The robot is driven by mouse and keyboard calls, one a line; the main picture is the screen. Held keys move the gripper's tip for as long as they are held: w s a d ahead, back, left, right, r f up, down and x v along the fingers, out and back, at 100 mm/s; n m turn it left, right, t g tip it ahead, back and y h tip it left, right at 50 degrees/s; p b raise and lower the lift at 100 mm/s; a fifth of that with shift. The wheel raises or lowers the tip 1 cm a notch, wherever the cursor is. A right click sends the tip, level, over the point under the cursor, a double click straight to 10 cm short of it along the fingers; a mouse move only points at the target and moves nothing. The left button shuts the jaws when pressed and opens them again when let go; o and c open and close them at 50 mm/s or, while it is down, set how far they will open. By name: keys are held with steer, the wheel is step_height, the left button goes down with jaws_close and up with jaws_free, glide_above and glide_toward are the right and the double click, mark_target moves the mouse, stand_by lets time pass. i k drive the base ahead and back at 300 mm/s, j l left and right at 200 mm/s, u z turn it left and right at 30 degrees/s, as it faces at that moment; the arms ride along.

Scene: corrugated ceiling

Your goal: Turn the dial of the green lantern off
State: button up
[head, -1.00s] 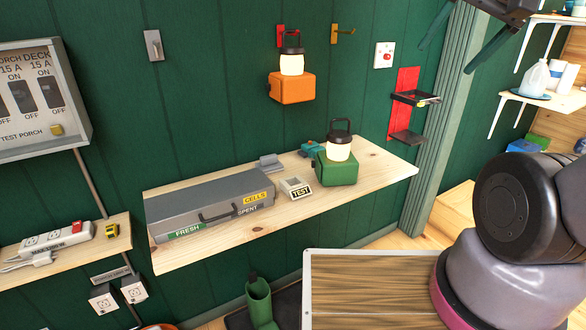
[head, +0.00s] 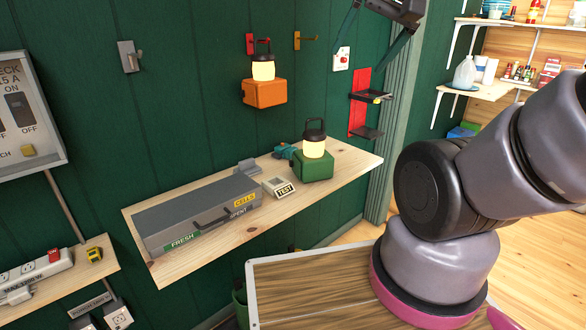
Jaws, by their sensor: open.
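The green lantern (head: 313,167) stands upright on the wooden wall shelf (head: 345,160), toward its right end. It has a green box base, a pale glowing globe and a dark handle on top. I cannot make out its dial at this size. My gripper (head: 353,55) is at the top of the head view, above and to the right of the lantern in the picture. Its two dark teal fingers are spread apart, with nothing between them. It is clear of the lantern.
An orange lantern (head: 265,92), also glowing, hangs on the wall above the shelf. A grey cells case (head: 190,213), a test block (head: 278,188) and a teal item (head: 285,152) share the shelf. A red bracket (head: 360,100) is right of it. Open floor (head: 530,250) lies right.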

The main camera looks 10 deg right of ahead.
mark_target(317, 164)
steer(key=i+l, duration=0.1)
steer(key=l, duration=0.25)
steer(key=i+l, duration=0.1)
steer(key=l, duration=0.2)
steer(key=i+l, duration=0.1)
steer(key=l, duration=0.25)
steer(key=i+l+u, duration=0.15)
steer(key=l+u, duration=0.3)
steer(key=l, duration=0.3)
steer(key=l+u, duration=0.5)
steer(key=l, duration=0.25)
steer(key=u, duration=0.6)
